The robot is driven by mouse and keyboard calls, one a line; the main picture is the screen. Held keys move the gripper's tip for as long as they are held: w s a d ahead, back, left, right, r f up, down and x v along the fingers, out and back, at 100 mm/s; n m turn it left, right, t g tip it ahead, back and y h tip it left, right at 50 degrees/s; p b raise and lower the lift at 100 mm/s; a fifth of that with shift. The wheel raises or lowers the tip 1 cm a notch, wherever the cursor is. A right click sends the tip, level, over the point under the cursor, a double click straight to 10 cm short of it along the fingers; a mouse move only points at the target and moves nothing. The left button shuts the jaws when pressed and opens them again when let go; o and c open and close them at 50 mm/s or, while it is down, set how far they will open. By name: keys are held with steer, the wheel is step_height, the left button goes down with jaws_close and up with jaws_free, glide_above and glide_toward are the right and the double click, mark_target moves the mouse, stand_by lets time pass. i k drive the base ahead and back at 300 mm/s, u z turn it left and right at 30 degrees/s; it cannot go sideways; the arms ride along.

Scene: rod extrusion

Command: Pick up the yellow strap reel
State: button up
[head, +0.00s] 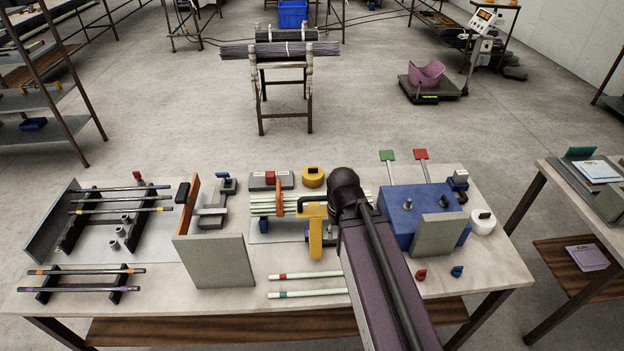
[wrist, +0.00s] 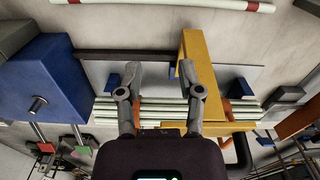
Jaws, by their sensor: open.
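The yellow strap reel (head: 313,178) is a short round roll with a dark mark on top, near the table's back edge, just left of my arm's dark end in the head view. I cannot make it out in the wrist view. My gripper (wrist: 158,72) shows in the wrist view with its two fingers apart and nothing between them. It is above a bundle of pale rods (wrist: 160,110) and a grey plate. My arm hides the gripper in the head view, so its exact distance from the reel cannot be told.
A yellow upright clamp (head: 315,232) stands in front of the rods, close beside one finger in the wrist view. A grey block with a red piece (head: 270,179) lies left of the reel. A blue box (head: 402,222) stands right of my arm. The table's front middle holds pale rods.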

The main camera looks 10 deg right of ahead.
mark_target(313, 177)
steer(key=z, duration=1.6)
steer(key=i, duration=1)
steer(key=u, duration=1.15)
